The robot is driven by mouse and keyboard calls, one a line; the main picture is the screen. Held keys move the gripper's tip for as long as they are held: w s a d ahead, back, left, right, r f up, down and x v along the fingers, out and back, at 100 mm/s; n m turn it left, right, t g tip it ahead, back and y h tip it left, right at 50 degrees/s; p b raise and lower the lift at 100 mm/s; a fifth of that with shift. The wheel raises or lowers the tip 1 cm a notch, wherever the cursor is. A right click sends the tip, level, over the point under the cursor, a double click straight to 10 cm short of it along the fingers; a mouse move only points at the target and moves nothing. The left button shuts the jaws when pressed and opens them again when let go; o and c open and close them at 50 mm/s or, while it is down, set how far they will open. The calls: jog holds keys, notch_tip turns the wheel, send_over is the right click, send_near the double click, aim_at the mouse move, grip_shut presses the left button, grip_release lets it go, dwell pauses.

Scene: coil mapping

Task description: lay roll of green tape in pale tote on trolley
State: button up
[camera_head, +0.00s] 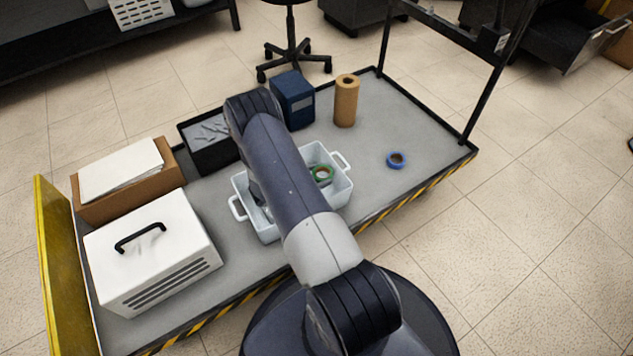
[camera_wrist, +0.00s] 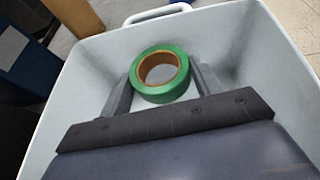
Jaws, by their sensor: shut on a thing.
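The roll of green tape (camera_wrist: 160,75) has a brown core and is between the two fingers of my gripper (camera_wrist: 160,88) in the wrist view. The gripper is shut on the roll. The roll is inside the walls of the pale tote (camera_wrist: 240,45); I cannot tell whether it touches the floor. In the head view the green tape (camera_head: 321,175) shows inside the right part of the tote (camera_head: 344,190), which stands on the trolley (camera_head: 378,200). My arm crosses over the tote and hides its middle and my gripper.
A white case (camera_head: 150,250) and a cardboard box (camera_head: 127,178) are left. The trolley's right end is clear.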

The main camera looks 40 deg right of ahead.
notch_tip(320, 180, down, 2)
jog(key=shift+f, duration=0.1)
jog(key=shift+f+b, duration=0.35)
jog(key=shift+b, duration=0.3)
jog(key=shift+f, duration=0.2)
jog(key=o, duration=1)
jog(key=shift+c, duration=0.2)
jog(key=shift+r, duration=0.1)
jog(key=shift+r+p, duration=0.35)
jog(key=shift+r, duration=0.1)
jog(key=p+v, duration=0.3)
jog(key=v, duration=0.9)
